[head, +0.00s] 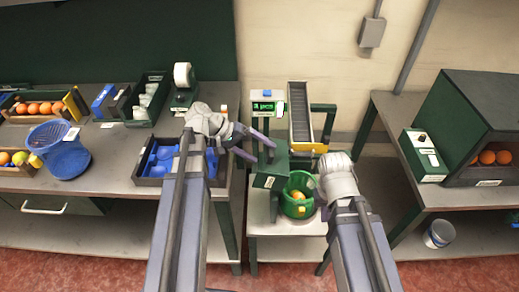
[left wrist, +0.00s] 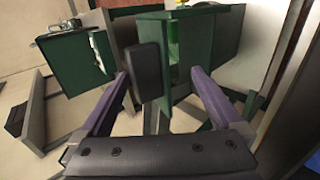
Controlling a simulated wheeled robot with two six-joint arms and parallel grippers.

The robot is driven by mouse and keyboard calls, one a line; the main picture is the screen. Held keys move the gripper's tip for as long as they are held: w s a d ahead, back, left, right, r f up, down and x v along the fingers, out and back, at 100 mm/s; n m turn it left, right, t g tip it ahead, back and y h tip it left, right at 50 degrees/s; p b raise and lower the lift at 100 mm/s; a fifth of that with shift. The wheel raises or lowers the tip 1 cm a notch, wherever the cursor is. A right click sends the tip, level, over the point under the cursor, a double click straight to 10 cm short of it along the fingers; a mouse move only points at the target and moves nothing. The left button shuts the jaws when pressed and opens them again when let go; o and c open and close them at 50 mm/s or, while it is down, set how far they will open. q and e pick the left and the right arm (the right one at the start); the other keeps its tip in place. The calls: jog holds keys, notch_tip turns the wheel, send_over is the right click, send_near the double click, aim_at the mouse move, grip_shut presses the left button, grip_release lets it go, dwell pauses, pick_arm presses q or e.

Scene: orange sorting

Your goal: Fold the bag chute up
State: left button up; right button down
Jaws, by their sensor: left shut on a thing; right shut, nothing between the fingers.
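The bag chute (head: 270,181) is a dark green, box-like part with a white label, at the front left of the sorting stand. In the left wrist view, the green chute (left wrist: 178,85) and a dark grey pad (left wrist: 147,72) lie between the purple fingers. My left gripper (head: 254,146) reaches in from the left with its fingers on either side of the green part, shut on it; the exact contact is hard to see. My right gripper (head: 337,162) is shut and empty, right of the chute. Its fingertips are hidden.
A green basket (head: 297,209) holding fruit stands just right of the chute. A sloped dark ramp (head: 300,112) rises behind. A blue-lined tray (head: 148,182) and blue basket (head: 62,158) are on the left bench. A dark green cabinet (head: 468,110) stands right.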

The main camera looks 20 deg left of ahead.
pick_arm(q)
jog(key=s+a+r+p, duration=0.2)
jog(key=a, duration=0.6)
dwell(0.6)
jog(key=shift+a, duration=0.1)
jog(key=p+v, duration=0.5)
jog(key=v, duration=0.2)
jog(key=shift+a+r, duration=0.25)
jog(key=shift+a, duration=0.05)
jog(key=shift+s, duration=0.15)
dwell(0.4)
